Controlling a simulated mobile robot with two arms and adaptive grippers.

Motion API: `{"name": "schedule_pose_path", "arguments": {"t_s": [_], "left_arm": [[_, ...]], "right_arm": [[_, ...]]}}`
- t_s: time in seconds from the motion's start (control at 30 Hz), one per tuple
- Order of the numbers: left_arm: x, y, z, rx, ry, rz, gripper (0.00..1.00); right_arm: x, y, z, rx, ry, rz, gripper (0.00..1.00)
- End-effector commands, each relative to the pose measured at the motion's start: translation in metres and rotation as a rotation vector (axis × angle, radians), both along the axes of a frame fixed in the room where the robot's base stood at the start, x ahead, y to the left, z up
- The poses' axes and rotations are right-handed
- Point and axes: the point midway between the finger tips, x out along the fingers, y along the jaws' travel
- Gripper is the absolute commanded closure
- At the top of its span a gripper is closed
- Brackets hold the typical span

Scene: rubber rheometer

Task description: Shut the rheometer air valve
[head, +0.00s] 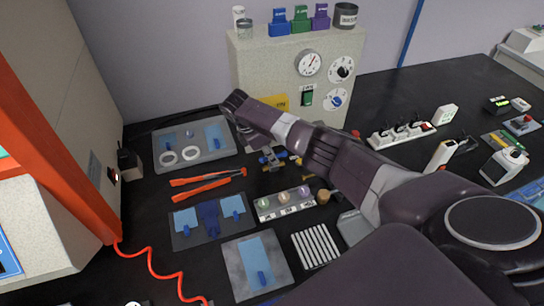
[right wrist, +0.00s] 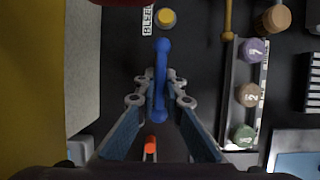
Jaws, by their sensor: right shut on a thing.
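The air valve shows as a blue lever (right wrist: 161,70) in the right wrist view, running lengthwise between my right gripper's fingers. My right gripper (right wrist: 161,98) is shut on the lever, with one finger on each side. In the head view my right arm reaches in from the right, and the right gripper (head: 268,158) points down at small blue and yellow parts in front of the beige instrument cabinet (head: 260,75). The arm hides part of this area, and the valve body is mostly hidden. My left gripper is not in view.
A yellow knob (right wrist: 165,17) lies by a "BLEED" label. A rack (head: 268,215) with capped pieces and a wooden plug (head: 323,196) stand close by.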

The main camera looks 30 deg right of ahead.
Motion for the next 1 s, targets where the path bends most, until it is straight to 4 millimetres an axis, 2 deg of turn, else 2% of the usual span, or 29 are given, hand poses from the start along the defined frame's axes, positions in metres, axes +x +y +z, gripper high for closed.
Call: {"name": "schedule_pose_path", "arguments": {"t_s": [0.17,0.4,0.67,0.7,0.83,1.0], "left_arm": [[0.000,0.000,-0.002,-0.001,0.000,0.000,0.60],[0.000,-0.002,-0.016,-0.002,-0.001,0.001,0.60],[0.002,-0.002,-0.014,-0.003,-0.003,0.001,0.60],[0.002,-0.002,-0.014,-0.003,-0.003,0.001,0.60],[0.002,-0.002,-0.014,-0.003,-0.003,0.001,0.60],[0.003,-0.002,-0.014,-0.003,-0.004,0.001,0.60]], "right_arm": [[0.000,0.000,-0.001,0.000,0.000,-0.011,1.00],[0.001,0.000,-0.002,0.001,-0.001,-0.125,1.00],[0.001,-0.001,0.000,-0.001,0.000,-0.134,1.00],[0.001,-0.001,0.000,-0.001,0.000,-0.134,0.88],[0.001,-0.001,0.000,-0.001,-0.001,-0.134,0.74],[0.001,-0.001,0.000,0.000,0.000,-0.133,0.74]]}}
